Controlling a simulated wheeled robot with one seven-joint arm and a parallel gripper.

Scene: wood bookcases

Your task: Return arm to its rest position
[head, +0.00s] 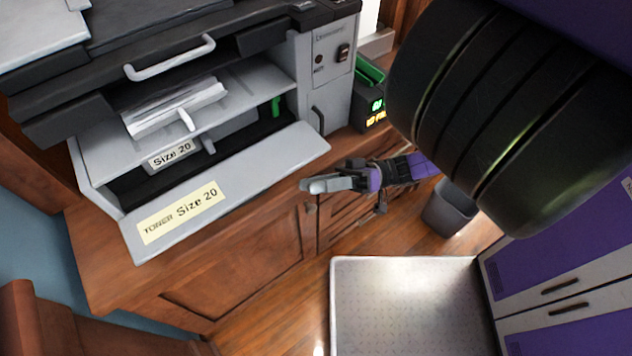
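My gripper (331,184) is at the middle of the view, at the end of my purple and black forearm. Its grey fingers point left, in front of the wooden cabinet's upper edge and just right of the printer's lowered front panel. I see the fingers nearly side-on, so the gap between them is not clear. Nothing is visibly held. A large dark rounded part of mine fills the upper right and hides what is behind it.
A grey printer (312,75) with its lowered front panel (262,178) labelled "Toner Size 20" stands on a wooden cabinet (240,275). A black and green box (369,100) is beside it. A dark bin (449,207) stands on the wooden floor at right.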

